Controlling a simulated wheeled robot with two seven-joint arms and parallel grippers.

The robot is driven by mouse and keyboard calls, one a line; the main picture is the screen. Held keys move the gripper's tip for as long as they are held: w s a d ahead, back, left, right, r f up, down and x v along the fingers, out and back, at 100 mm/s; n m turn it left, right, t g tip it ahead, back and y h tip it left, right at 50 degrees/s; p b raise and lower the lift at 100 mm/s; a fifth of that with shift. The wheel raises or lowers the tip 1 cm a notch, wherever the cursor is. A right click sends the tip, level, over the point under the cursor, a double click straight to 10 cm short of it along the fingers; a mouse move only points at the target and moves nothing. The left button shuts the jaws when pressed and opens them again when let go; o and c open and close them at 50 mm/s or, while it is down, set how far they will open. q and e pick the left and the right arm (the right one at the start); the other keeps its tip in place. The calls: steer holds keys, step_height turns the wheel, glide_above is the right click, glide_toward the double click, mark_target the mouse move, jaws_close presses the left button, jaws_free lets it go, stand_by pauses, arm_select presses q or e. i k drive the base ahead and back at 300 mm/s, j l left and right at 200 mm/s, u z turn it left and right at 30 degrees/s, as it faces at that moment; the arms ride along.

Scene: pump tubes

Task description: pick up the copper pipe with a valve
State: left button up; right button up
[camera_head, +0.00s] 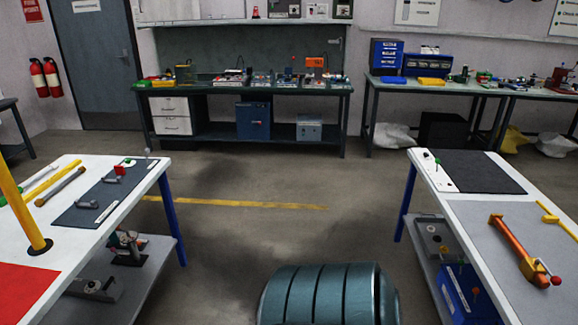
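The copper pipe with a valve (512,245) lies on a grey mat (475,222) on the right table. The pipe is orange-copper and runs from upper left to lower right. Neither of my grippers shows in this view.
The white left table (110,227) holds a yellow upright pole (20,205), several pipes, a dark mat with small fittings and a red mat. A teal ribbed rounded shape (330,295) fills the bottom middle; I cannot tell what it is.

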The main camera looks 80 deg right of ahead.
mark_target(533, 273)
steer(key=z, duration=4.05)
steer(key=i+j+z, duration=0.15)
steer(key=i+j, duration=0.2)
steer(key=i, duration=0.35)
steer(key=i+j+z, duration=0.2)
steer(key=i+j, duration=0.2)
steer(key=i, duration=0.25)
steer(key=i+j+z, duration=0.15)
steer(key=i+j, duration=0.4)
steer(key=i, duration=0.1)
